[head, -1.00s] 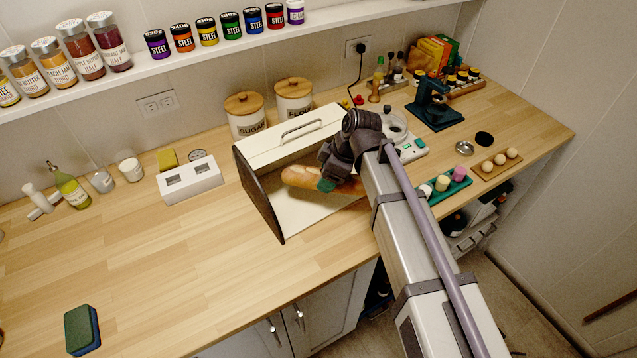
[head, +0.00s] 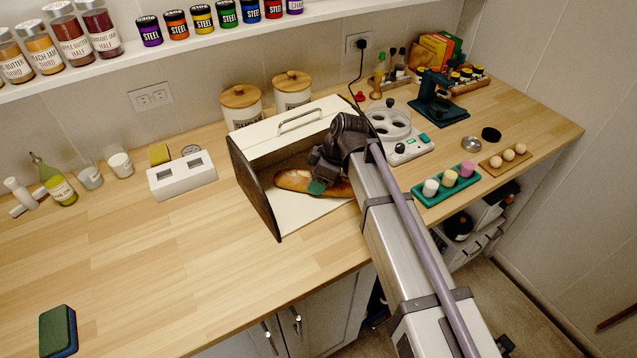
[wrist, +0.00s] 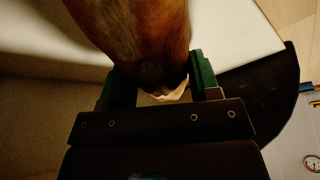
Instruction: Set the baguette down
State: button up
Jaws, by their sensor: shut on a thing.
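The baguette (head: 293,181) is a brown loaf inside the open white bread box (head: 312,216) with dark side panels. It lies lengthwise across the box, low over its pale floor; whether it touches the floor I cannot tell. My gripper (head: 317,186) is shut on the baguette, its green fingers around the loaf. In the wrist view the baguette (wrist: 140,35) runs up out of the picture between the green fingers (wrist: 160,85). My arm hides the loaf's right end and the right side of the box.
Sugar and flour canisters (head: 292,91) stand behind the box. A white two-slot block (head: 182,177) is to its left. A white appliance (head: 407,148) and a green tray of cups (head: 446,187) are to the right.

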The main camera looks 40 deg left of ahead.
jog(key=shift+f, duration=0.25)
jog(key=o, duration=1.1)
jog(key=shift+r, duration=0.1)
jog(key=p+v, duration=1.1)
jog(key=v, duration=0.2)
jog(key=w+d+f+m+t+h, duration=0.15)
jog(key=d+m, duration=0.35)
jog(key=d, duration=0.7)
jog(key=w+d+m, duration=0.2)
jog(key=d+m, duration=0.3)
jog(key=d, duration=0.7)
jog(key=s+d+m, duration=0.2)
jog(key=d+m, duration=0.2)
jog(key=d, duration=0.4)
jog(key=s+d+m+h, duration=0.1)
jog(key=d+m, duration=0.3)
jog(key=d, duration=0.4)
jog(key=s+d+m+h, duration=0.1)
jog(key=s+d+m, duration=0.2)
jog(key=d, duration=0.5)
jog(key=shift+s+d+f+m+t+h, duration=0.25)
jog(key=shift+d+m, duration=0.1)
jog(key=shift+m, duration=0.55)
